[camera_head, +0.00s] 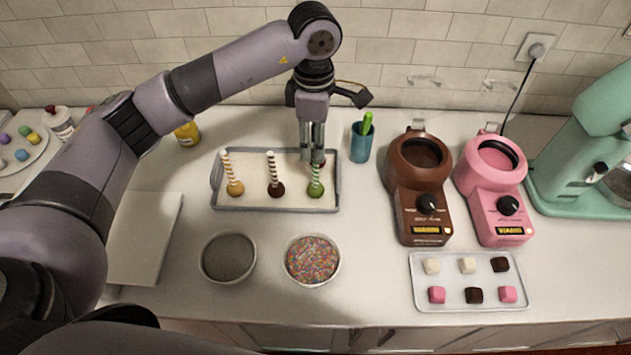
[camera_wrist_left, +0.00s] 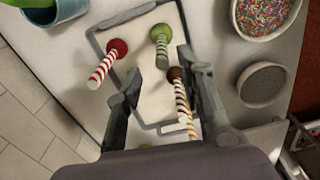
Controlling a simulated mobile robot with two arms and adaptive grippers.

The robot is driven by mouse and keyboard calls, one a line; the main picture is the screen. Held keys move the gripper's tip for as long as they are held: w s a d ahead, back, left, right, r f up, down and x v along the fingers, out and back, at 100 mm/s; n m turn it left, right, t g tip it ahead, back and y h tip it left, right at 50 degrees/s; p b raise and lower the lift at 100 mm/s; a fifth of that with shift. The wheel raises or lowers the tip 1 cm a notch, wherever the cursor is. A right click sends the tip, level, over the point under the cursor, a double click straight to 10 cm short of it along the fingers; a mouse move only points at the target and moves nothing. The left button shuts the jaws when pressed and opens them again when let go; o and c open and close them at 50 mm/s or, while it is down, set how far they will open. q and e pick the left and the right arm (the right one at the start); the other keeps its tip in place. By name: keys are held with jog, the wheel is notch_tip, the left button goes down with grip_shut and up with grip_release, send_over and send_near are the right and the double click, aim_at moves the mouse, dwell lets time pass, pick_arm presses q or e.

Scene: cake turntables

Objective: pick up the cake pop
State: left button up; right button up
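A tray (camera_head: 250,207) on the counter holds several cake pops with striped sticks pointing up. In the head view, a yellow one (camera_head: 235,188), a brown one (camera_head: 275,189) and a green one (camera_head: 315,190) stand in a row. My left gripper (camera_head: 312,158) points down over the tray's right part, behind the green pop's stick. In the left wrist view its fingers (camera_wrist_left: 160,66) are open. The green pop (camera_wrist_left: 161,32) and brown pop (camera_wrist_left: 175,73) show near and between the fingertips. A red pop (camera_wrist_left: 117,48) lies left of them; the gripper mostly hides it in the head view.
A blue cup (camera_head: 361,146) stands right of the tray. A brown melter (camera_head: 417,180) and a pink melter (camera_head: 492,180) stand further right. A bowl of sprinkles (camera_head: 312,260) and a grey bowl (camera_head: 228,258) sit in front. A small tray of cubes (camera_head: 455,279) lies front right.

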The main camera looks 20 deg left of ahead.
pick_arm(q)
jog(key=shift+f, duration=0.35)
jog(key=p, duration=0.3)
send_over(316, 185)
jog(key=f, duration=0.4)
jog(key=shift+w+a+f, duration=0.2)
jog(key=shift+w+f, duration=0.1)
jog(key=shift+f, duration=0.45)
grip_shut()
